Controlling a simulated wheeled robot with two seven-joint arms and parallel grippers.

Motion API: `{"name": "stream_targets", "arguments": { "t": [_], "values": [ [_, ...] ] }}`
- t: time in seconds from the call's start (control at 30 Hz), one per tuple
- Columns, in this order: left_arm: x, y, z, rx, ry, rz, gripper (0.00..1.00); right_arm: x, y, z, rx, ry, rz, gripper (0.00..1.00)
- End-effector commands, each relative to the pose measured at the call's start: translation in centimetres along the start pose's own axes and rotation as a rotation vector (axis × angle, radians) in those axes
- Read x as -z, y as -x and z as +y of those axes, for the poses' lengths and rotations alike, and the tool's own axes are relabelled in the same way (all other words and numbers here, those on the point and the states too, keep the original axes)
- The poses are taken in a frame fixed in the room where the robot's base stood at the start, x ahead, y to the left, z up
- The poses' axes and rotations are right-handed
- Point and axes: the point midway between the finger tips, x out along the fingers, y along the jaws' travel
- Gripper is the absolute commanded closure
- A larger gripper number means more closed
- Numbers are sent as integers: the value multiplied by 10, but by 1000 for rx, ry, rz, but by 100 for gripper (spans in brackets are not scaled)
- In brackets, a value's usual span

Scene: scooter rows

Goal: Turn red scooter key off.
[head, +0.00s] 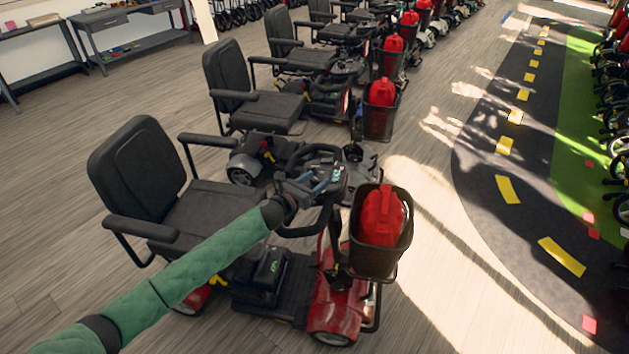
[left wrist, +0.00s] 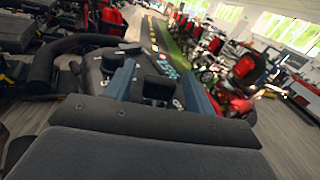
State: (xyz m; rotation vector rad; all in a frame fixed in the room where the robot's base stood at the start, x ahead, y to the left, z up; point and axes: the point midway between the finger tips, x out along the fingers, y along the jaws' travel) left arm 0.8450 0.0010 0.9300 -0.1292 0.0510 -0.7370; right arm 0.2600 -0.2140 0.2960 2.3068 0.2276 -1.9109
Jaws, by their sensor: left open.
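The nearest scooter, with a red front body (head: 337,305), stands in the lower middle of the head view. Its black handlebar console (head: 326,160) carries small light-coloured controls. My left gripper (head: 322,184) is at the near side of this console, with its arm reaching across the black seat. In the left wrist view my left gripper (left wrist: 160,84) is open, its blue-grey fingers apart with nothing held between them. The dark console (left wrist: 150,66) with small coloured marks lies just beyond the fingertips. I cannot make out the key in either view. My right gripper is not in view.
A black basket (head: 374,258) holding a red bag (head: 381,215) is at the scooter's front. The handlebar loop (head: 312,226) is close to my gripper. More scooters stand in a row behind. A dark floor track (head: 520,185) with yellow dashes is clear at right.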

Motion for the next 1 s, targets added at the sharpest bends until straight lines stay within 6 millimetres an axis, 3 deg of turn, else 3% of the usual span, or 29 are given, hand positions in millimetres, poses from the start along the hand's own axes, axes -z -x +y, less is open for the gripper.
{"name": "stream_targets", "arguments": {
  "t": [0.1, 0.3, 0.33, 0.67, 1.0],
  "values": [
    [0, 0, 0, 0, 0, 0, 49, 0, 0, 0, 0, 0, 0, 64],
    [0, 0, 0, 0, 0, 0, 89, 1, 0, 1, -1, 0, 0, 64],
    [0, 0, 0, 0, 0, 0, 90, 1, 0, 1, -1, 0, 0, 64],
    [0, 0, -2, -45, 6, -1, 90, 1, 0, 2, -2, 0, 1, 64],
    [-1, 0, -3, -279, 27, -1, 90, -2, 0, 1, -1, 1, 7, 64]
  ]
}}
